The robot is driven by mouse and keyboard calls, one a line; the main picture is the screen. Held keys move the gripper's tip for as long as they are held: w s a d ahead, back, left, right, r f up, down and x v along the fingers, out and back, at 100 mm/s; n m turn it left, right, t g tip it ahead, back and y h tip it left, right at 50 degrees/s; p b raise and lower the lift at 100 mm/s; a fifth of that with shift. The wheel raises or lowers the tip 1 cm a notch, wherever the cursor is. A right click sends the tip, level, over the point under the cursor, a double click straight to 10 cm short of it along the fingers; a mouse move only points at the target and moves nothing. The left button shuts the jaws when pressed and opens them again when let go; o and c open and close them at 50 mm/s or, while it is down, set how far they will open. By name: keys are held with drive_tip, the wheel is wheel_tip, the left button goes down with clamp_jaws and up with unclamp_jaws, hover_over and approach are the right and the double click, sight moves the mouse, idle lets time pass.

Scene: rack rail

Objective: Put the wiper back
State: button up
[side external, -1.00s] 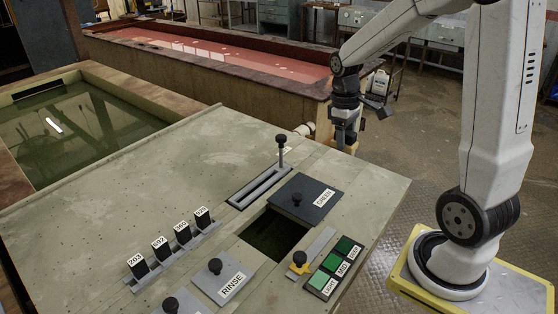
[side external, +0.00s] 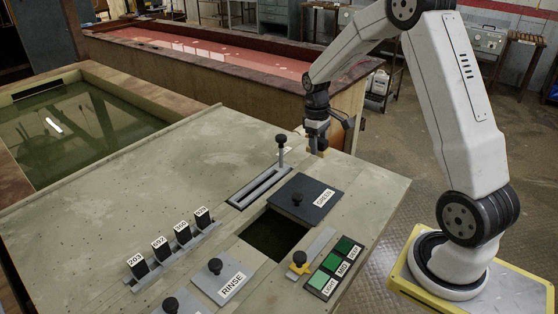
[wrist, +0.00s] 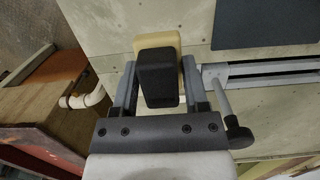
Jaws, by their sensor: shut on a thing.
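My gripper (side external: 318,140) is shut on the wiper, which has a black block handle (wrist: 159,87) and a tan pad (wrist: 162,40). In the side view only a small tan bit of the wiper (side external: 321,154) shows below the fingers. The gripper is over the far right edge of the grey-green worktop (side external: 130,180), beyond the slotted rail (side external: 258,189). The rail's upright lever with a black knob (side external: 282,139) stands left of my gripper. In the wrist view the lever (wrist: 235,128) is just right of the fingers. Whether the pad touches the worktop is unclear.
A dark GREEN lid (side external: 313,207) lies beside a square opening (side external: 273,236). Several numbered black blocks (side external: 182,237) stand in a rack. A RINSE lid (side external: 222,278), a yellow-collared knob (side external: 299,262) and a green shade panel (side external: 334,268) are nearer. The worktop's left is clear.

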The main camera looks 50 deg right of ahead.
sight(314, 163)
drive_tip(key=shift+w+d+f, duration=0.1)
drive_tip(key=shift+w+f, duration=0.1)
drive_tip(key=shift+f, duration=0.1)
drive_tip(key=shift+w+d+f, duration=0.1)
drive_tip(key=shift+w+f, duration=0.2)
drive_tip(key=shift+f, duration=1.5)
drive_tip(key=shift+f, duration=0.2)
drive_tip(key=o, duration=1.2)
drive_tip(key=shift+o, duration=0.2)
drive_tip(key=shift+r, duration=0.1)
drive_tip(key=r, duration=0.4)
drive_tip(key=w+r, duration=0.1)
drive_tip(key=r, duration=0.7)
drive_tip(key=shift+w+r, duration=0.1)
drive_tip(key=shift+w, duration=0.05)
